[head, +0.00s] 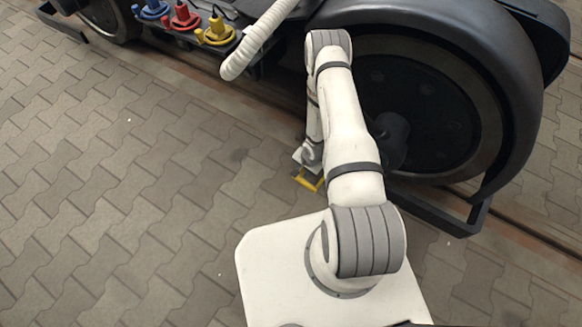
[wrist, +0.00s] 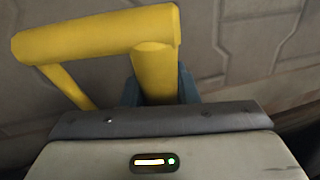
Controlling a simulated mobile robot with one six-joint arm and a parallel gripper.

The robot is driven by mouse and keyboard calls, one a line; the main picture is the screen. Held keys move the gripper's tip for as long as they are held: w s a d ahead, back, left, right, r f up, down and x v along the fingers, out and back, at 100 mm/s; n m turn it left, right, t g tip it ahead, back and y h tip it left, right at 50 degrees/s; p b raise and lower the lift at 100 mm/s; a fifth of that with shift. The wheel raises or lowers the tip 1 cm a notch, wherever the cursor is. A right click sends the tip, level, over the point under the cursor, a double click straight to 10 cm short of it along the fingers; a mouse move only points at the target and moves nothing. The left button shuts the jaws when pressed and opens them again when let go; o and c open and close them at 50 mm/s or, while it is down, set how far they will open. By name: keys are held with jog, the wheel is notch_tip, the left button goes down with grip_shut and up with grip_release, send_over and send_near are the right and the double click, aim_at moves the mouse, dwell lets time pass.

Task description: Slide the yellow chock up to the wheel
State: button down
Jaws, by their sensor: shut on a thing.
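The yellow chock (head: 310,182) shows as a small yellow frame low beside the rail, left of the wheel (head: 430,105). The wheel is large and dark, under a curved grey guard. My arm hides part of the space between them, so I cannot tell whether they touch. My gripper (head: 308,160) reaches down to the chock. In the wrist view, my gripper (wrist: 160,88) is shut on a yellow post of the chock (wrist: 95,36), with a bluish finger at each side. A thick yellow bar runs across above the post.
A pale hose (head: 255,40) hangs left of my arm. Blue (head: 152,9), red (head: 182,17) and yellow (head: 215,32) fittings sit on the bogie frame. A dark bracket (head: 460,222) juts out below the wheel guard. The paving (head: 110,180) at left is clear.

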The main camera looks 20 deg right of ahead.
jog(key=shift+s+d, duration=0.3)
jog(key=c, duration=1.1)
grip_release()
jog(key=shift+w+a, duration=0.1)
jog(key=shift+a, duration=0.05)
jog(key=shift+r, duration=0.1)
jog(key=r+p, duration=0.1)
jog(key=r, duration=0.1)
jog(key=r+p, duration=0.1)
jog(key=r, duration=0.2)
jog(key=s+d+r+p, duration=0.1)
jog(key=r, duration=0.1)
jog(key=shift+r, duration=0.2)
jog(key=shift+r, duration=0.1)
